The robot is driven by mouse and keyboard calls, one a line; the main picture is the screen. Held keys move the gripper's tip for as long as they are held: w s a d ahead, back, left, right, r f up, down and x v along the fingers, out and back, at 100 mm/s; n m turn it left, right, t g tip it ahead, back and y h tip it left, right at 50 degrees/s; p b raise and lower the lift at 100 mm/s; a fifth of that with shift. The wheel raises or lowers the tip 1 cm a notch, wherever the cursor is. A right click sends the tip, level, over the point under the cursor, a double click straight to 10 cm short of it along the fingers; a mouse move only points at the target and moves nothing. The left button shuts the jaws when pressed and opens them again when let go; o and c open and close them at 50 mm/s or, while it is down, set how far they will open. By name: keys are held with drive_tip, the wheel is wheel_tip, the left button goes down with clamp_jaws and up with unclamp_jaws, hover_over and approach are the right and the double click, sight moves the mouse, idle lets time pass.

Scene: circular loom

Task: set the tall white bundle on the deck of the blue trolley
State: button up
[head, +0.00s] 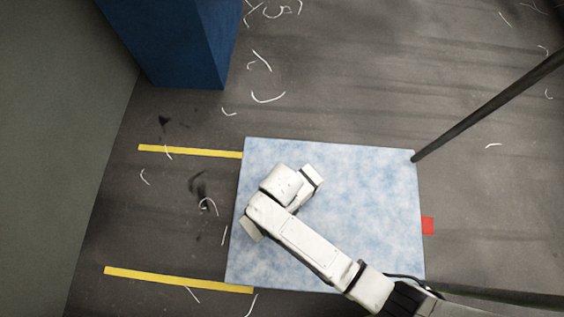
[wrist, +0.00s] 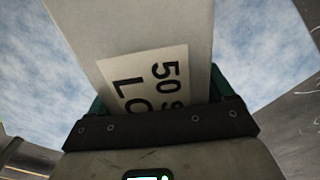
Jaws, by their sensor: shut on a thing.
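The blue trolley's deck (head: 375,220) is a pale blue, mottled rectangle in the middle of the head view. My arm reaches over it from the lower right. In the wrist view my gripper (wrist: 165,108) is shut on the tall white bundle (wrist: 150,35), which carries a printed label. Dark green jaw edges show on both sides of it. Mottled blue deck (wrist: 35,70) shows behind the bundle on both sides. In the head view my wrist hides the jaws, and I cannot make out the bundle surely. Whether its foot touches the deck I cannot tell.
A dark pole (head: 490,105) slants up from the deck's upper right corner. A red block (head: 428,225) is at its right edge. Yellow strips (head: 190,151) lie on the floor to the left. A dark blue block (head: 185,45) stands at upper left. The deck's right part is clear.

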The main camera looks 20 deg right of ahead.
drive_tip(key=o, duration=1.8)
drive_tip(key=shift+f, duration=0.1)
drive_tip(key=shift+c, duration=0.2)
wheel_tip(320, 180, up, 12)
drive_tip(key=p, duration=0.4)
